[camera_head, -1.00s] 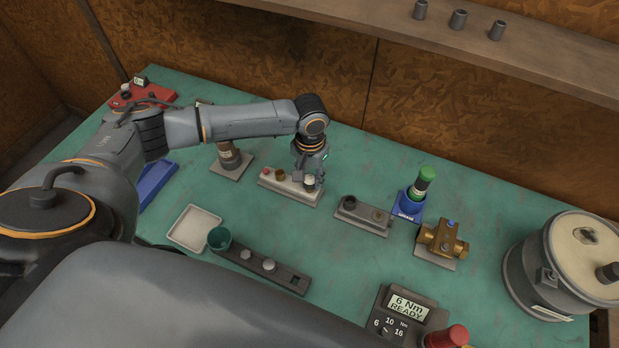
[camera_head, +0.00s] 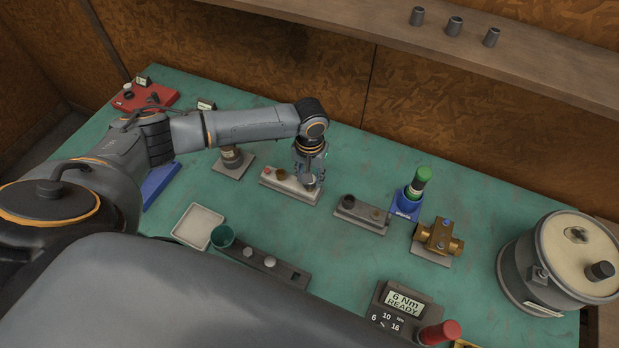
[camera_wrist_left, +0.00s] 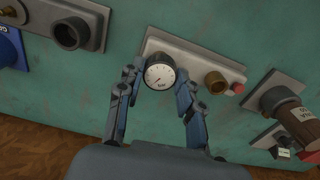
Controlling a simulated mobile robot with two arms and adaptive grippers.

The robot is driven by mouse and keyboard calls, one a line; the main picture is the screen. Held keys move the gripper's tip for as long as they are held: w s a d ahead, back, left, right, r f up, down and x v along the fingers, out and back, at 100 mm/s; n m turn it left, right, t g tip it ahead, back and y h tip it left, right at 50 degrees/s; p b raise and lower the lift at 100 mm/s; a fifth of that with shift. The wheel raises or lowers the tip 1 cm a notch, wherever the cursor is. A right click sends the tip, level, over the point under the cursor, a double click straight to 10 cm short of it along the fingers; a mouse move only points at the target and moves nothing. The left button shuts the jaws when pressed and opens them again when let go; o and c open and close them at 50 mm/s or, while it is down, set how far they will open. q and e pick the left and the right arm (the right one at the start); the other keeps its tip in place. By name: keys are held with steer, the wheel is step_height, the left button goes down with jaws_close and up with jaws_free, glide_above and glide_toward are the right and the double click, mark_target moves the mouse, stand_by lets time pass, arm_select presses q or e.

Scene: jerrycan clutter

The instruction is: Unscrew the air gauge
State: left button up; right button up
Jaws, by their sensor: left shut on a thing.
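The air gauge (camera_wrist_left: 160,74) is round with a white dial and dark rim, and it sits at one end of a light grey block (camera_wrist_left: 195,57). In the head view the block (camera_head: 284,183) lies at the middle of the table, and the gauge at its right end is mostly hidden by my fingers. My left gripper (camera_head: 309,181) points down over that end. In the left wrist view its fingers (camera_wrist_left: 158,79) are shut on the gauge, one on each side. A brass fitting (camera_wrist_left: 215,82) and a red cap (camera_wrist_left: 238,87) are on the same block.
A grey block with two ports (camera_head: 361,213) stands just right, then a green-capped bottle in a blue holder (camera_head: 416,189) and a brass valve (camera_head: 438,236). A white tray (camera_head: 198,226) is nearer me. A torque display (camera_head: 405,302) and a tank (camera_head: 560,262) are at the right.

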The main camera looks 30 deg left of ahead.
arm_select(q)
steer(key=shift+r+n+p, duration=0.1)
steer(key=shift+n+p, duration=1.3)
steer(key=shift+p, duration=0.05)
steer(key=shift+n, duration=0.3)
steer(key=shift+p, duration=0.3)
steer(key=shift+n+p, duration=0.6)
steer(key=shift+p, duration=0.05)
steer(key=shift+n, duration=1.9)
